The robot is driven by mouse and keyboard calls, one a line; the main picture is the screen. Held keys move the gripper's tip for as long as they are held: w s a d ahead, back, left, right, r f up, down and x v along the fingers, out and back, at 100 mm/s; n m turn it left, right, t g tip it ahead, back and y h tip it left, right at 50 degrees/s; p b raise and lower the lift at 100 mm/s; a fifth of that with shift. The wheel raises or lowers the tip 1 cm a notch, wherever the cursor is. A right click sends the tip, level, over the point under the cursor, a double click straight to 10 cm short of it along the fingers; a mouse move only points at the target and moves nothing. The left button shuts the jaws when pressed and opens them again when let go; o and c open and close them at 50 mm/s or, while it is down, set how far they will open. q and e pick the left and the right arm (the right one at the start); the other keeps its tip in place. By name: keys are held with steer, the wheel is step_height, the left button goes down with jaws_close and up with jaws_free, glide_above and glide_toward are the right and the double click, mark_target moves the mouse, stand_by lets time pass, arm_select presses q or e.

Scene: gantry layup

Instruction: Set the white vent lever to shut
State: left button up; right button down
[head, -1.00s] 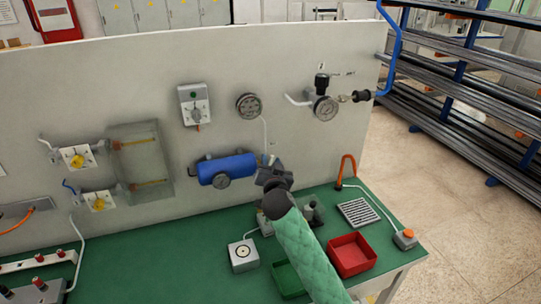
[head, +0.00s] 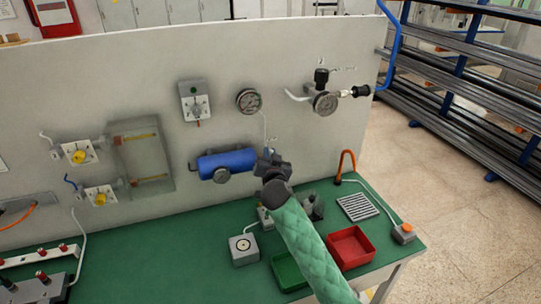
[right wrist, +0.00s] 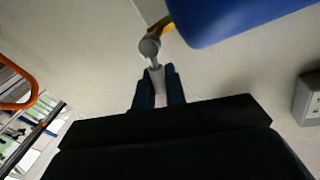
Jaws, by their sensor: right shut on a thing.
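The white vent lever (right wrist: 157,80) shows in the right wrist view. It runs from a grey round pivot (right wrist: 150,46) beside a brass fitting (right wrist: 162,25) at the end of the blue tank (right wrist: 240,14). My right gripper (right wrist: 158,88) is shut on the lever, one dark finger on each side of it. In the head view my right gripper (head: 268,160) is at the right end of the blue tank (head: 228,163) on the panel and hides most of the lever. My left gripper is not in view.
Gauges (head: 249,101) and a regulator (head: 325,102) are on the panel above. Below on the green bench (head: 150,255) are a red bin (head: 350,248), a green bin (head: 288,272), a grey box (head: 243,250) and an orange hoop (head: 347,163).

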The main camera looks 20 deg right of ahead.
steer(key=n+b, duration=0.1)
steer(key=n, duration=0.1)
steer(key=a+n+t+b, duration=0.1)
steer(key=n, duration=0.1)
steer(key=shift+a, duration=0.2)
steer(key=shift+r+n+b, duration=0.15)
steer(key=shift+n+b, duration=0.15)
steer(key=shift+b, duration=0.05)
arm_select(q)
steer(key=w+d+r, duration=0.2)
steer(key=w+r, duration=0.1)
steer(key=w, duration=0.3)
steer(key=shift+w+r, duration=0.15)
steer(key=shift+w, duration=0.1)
arm_select(e)
steer(key=c, duration=1.5)
jaws_free()
steer(key=shift+a, duration=0.1)
steer(key=shift+s, duration=0.15)
